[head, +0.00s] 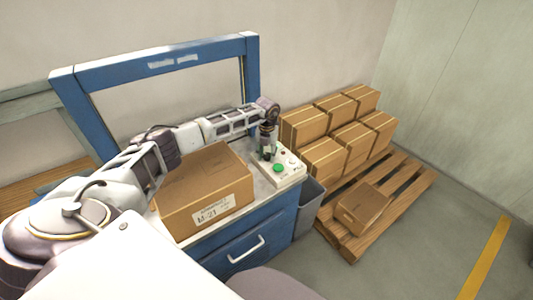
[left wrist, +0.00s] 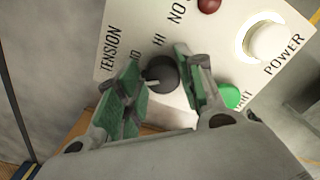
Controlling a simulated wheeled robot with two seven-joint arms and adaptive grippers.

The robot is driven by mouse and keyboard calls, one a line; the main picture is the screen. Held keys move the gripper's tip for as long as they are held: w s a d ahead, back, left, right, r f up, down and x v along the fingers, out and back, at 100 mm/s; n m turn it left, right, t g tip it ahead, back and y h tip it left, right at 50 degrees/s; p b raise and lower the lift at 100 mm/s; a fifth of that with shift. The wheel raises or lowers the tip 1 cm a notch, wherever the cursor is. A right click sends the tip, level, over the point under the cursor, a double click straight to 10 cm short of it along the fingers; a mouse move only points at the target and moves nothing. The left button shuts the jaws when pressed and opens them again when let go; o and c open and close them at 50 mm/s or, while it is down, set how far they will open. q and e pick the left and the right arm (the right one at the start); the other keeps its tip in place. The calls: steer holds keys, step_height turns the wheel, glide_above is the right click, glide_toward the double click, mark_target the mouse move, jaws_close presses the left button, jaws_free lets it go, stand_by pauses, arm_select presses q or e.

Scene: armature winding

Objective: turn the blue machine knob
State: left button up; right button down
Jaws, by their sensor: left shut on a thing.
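The blue machine (head: 236,262) stands in front of me, with a white control panel (head: 293,180) at the right end of its top. In the left wrist view, a dark round tension knob (left wrist: 163,76) with a light pointer line sits on the panel (left wrist: 140,25). My left gripper (head: 266,151) reaches down onto the panel from above. Its green-padded fingers (left wrist: 158,62) are on either side of the knob, shut on it. In the head view the gripper hides the knob. My right gripper is in neither view.
The panel also has a green start button (left wrist: 230,95), a white power knob (left wrist: 268,42) and a red lamp (left wrist: 208,5). A cardboard box (head: 195,190) lies beside the panel. A grey bin (head: 310,203) and a pallet (head: 408,184) of boxes stand to the right.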

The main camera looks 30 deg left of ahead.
arm_select(q)
steer(key=n, duration=0.1)
steer(key=d+n+p, duration=0.1)
steer(key=n, duration=0.1)
steer(key=shift+s+f, duration=0.15)
steer(key=shift+s, duration=0.05)
steer(key=shift+n, duration=0.8)
steer(key=shift+w+n+p, duration=0.1)
steer(key=shift+n+p, duration=0.25)
steer(key=shift+n, duration=0.05)
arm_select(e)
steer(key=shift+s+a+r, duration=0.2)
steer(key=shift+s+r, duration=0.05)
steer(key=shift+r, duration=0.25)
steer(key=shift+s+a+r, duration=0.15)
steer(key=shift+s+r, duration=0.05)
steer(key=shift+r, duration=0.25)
arm_select(q)
steer(key=o, duration=0.8)
steer(key=shift+w, duration=0.1)
steer(key=shift+o, duration=0.6)
steer(key=shift+w, duration=0.15)
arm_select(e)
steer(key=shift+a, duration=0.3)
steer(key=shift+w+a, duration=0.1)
arm_select(q)
steer(key=shift+a, duration=0.15)
